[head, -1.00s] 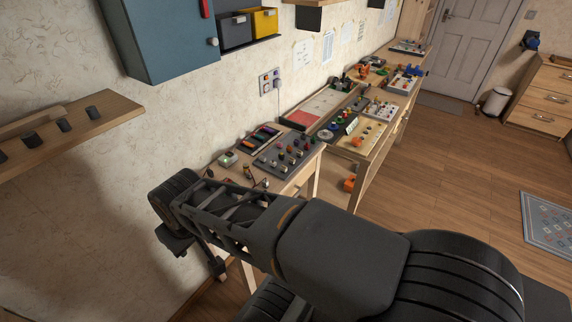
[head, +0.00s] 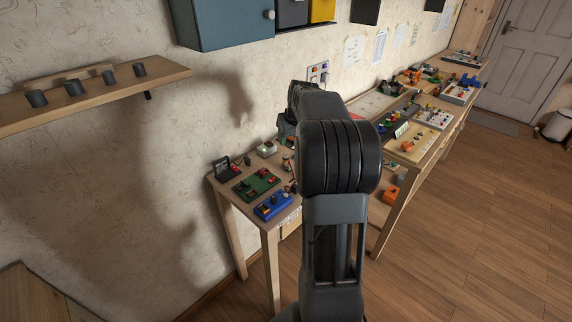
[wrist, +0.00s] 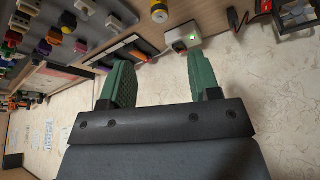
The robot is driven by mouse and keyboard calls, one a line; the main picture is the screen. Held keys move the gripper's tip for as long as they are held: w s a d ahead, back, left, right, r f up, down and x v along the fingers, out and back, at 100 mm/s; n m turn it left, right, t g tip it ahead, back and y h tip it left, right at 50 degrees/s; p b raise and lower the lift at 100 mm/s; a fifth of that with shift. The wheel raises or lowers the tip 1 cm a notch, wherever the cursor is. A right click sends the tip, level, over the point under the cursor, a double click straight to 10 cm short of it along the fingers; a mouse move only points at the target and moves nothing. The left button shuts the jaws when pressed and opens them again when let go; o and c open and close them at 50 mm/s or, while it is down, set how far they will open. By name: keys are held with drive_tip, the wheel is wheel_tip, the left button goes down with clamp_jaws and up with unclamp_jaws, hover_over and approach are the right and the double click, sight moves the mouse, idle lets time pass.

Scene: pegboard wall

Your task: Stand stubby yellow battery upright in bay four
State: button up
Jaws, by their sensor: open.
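A short yellow cylinder with dark bands, likely the stubby yellow battery (wrist: 159,12), shows at the top edge of the wrist view, partly cut off. My gripper (wrist: 160,64) has green fingers spread apart with nothing between them. The battery lies beyond the fingertips, apart from them. I cannot tell which place is bay four. A grey board (wrist: 88,30) with several coloured pieces is at the upper left of the wrist view.
On the near table, a green tray (head: 257,185) and a blue block (head: 273,206) sit left of my arm. A wall shelf (head: 100,96) holds several dark cylinders. Open floor lies at the right.

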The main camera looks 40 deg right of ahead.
sight(286, 155)
drive_tip(key=x, duration=1.1)
drive_tip(key=shift+f+b, duration=0.3)
drive_tip(key=shift+f, duration=0.05)
clamp_jaws()
drive_tip(key=shift+r, duration=0.1)
